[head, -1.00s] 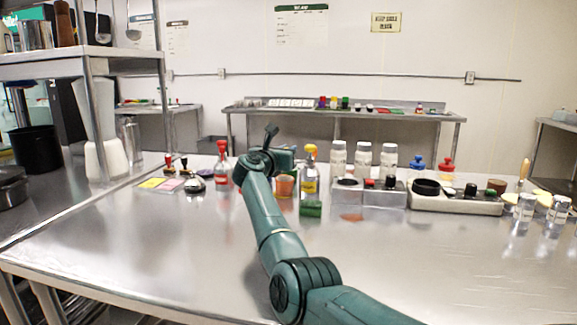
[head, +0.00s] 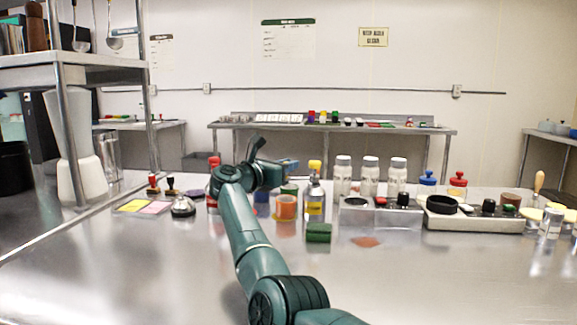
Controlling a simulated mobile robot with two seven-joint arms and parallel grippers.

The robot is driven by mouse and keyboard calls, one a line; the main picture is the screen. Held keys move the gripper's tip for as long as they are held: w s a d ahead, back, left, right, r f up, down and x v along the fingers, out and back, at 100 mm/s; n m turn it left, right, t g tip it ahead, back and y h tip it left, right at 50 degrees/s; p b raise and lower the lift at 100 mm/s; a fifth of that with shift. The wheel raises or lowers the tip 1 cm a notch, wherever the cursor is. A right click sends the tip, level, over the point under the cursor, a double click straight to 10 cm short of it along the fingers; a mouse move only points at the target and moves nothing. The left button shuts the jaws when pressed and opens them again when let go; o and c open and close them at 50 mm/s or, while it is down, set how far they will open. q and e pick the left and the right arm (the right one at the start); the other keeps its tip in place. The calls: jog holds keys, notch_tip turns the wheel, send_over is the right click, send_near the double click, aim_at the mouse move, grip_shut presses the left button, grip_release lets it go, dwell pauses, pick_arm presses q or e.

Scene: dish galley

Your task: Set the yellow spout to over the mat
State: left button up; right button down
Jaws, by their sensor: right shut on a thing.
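The yellow spout (head: 315,166) tops an upright bottle (head: 314,203) with a yellow label, in the middle of the steel table. My right gripper (head: 296,170) is shut, just left of the spout at about its height. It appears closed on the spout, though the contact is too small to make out. A flat orange-brown patch (head: 366,241) lies on the table to the right of the bottle and nearer to me; I cannot tell if it is the mat. My left gripper is out of view.
An orange cup (head: 286,207) and a red-topped bottle (head: 214,164) stand left of the yellow spout. A green block (head: 319,232) lies in front. A steel holder (head: 390,216) and white shakers (head: 370,176) are to the right. The near table is mostly clear.

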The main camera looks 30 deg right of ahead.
jog(key=shift+f, duration=0.1)
jog(key=c, duration=1.5)
grip_release()
jog(key=shift+o, duration=0.2)
notch_tip(320, 180, up, 9)
jog(key=shift+f+p, duration=0.1)
jog(key=shift+p, duration=0.75)
jog(key=shift+r, duration=0.55)
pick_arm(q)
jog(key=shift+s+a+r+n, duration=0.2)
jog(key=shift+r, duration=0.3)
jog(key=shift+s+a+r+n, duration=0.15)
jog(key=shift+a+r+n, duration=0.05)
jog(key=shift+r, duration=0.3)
pick_arm(e)
jog(key=shift+r, duration=0.1)
jog(key=shift+c, duration=0.4)
